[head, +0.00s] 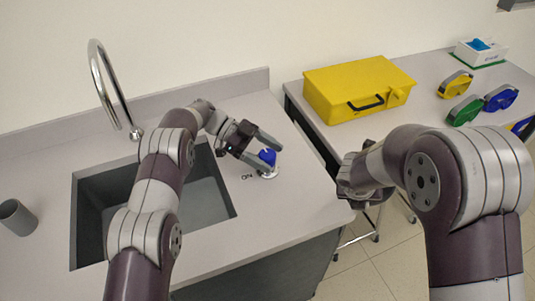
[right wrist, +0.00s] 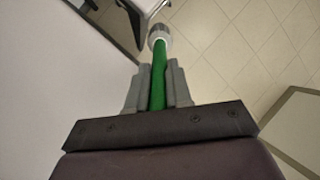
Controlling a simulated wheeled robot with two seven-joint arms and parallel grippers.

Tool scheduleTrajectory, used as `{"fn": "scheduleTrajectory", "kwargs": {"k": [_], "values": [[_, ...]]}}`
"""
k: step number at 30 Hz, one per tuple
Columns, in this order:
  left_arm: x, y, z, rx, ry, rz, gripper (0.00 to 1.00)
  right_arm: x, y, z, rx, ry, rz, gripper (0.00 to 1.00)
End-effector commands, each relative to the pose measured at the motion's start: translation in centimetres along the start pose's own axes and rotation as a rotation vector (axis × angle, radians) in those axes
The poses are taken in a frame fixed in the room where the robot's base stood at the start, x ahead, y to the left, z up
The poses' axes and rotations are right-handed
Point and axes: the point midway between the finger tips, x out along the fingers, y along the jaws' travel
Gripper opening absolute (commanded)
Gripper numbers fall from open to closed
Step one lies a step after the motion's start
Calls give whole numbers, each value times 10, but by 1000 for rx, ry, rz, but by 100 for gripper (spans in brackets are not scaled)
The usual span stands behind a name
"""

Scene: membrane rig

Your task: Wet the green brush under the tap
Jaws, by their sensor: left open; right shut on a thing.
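The tap (head: 104,84) is a chrome gooseneck standing behind the grey sink (head: 208,196), its spout over the basin. My right gripper (right wrist: 157,88) is shut on the green brush (right wrist: 159,70), whose green handle runs between the fingers to a pale round end. In the head view my right arm's wrist is right of the counter, and the brush is hidden there.
A grey cup (head: 17,217) stands on the counter left of the sink. A second table holds a yellow toolbox (head: 350,92), several coloured round items (head: 466,111) and a white box (head: 480,53). A stool (head: 372,225) stands in the gap between counter and table.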

Motion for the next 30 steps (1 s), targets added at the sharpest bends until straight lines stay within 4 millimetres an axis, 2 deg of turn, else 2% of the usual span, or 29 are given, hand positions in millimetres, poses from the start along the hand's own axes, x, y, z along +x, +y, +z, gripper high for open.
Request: {"fn": "scheduleTrajectory", "kwargs": {"k": [7, 12, 17, 30], "values": [[-48, 0, 5, 4, -2, -5, 76, 16, 4, -8, 0, 0, 0, 0], [-68, 0, 2, 2, -1, -3, 76, 19, 5, -9, 0, 0, 0, 0], [-73, 0, 0, 0, -1, 0, 76, 19, 5, -9, 0, 0, 0, 0], [-70, 0, -1, 0, 0, 0, 76, 17, 4, -8, 0, 0, 0, 0]]}}
